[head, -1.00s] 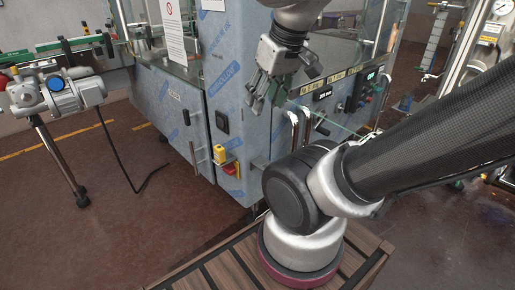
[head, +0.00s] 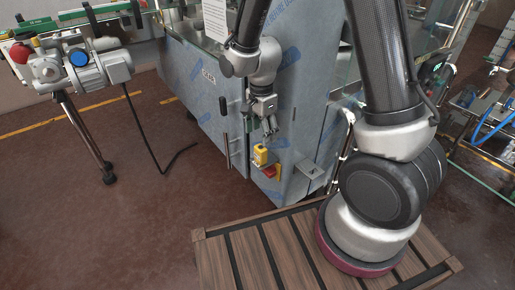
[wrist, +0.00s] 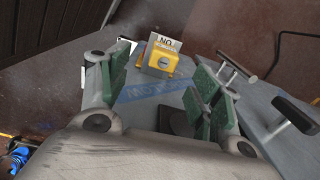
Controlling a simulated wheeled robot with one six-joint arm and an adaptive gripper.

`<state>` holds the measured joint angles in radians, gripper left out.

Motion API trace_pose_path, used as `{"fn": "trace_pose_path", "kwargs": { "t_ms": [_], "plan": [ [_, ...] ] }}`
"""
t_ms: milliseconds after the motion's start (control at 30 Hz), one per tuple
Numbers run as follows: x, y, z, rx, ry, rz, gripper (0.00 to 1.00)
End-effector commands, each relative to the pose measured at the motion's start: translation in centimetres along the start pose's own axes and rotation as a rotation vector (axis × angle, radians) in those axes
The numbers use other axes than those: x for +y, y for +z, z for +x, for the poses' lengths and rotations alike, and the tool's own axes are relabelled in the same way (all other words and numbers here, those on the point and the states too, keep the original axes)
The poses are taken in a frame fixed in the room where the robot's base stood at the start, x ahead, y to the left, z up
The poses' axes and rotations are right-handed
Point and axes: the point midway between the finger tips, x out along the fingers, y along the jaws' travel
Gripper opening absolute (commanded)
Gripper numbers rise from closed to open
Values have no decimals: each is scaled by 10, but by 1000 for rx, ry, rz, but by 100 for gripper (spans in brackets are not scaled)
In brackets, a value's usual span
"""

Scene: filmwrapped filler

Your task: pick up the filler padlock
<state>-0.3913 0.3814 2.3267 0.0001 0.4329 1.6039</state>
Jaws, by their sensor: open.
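The filler padlock is a yellow block (head: 260,156) on the front of the film-wrapped cabinet in the head view, just above a red part. In the wrist view the yellow padlock (wrist: 159,61) shows a small round mark on its face, and a tag reading "NO" stands behind it. My gripper (head: 270,133) is just above the padlock in the head view. In the wrist view its green-padded fingers (wrist: 160,78) are spread apart, with the padlock beyond the tips and between them. The gripper is empty. The padlock's shackle cannot be made out.
The red part (head: 268,172) sits just below the padlock. A motor on a leg (head: 85,68) stands at left. The floor between is mostly clear.

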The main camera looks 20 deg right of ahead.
Motion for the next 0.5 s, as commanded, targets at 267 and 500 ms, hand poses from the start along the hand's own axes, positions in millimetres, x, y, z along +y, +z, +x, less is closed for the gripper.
{"fn": "trace_pose_path", "kwargs": {
  "t_ms": [267, 500],
  "plan": [
    [-2, 1, 34, 0, 4, 46, 64],
    [-3, -6, 70, 0, 5, 46, 64]
  ]
}}
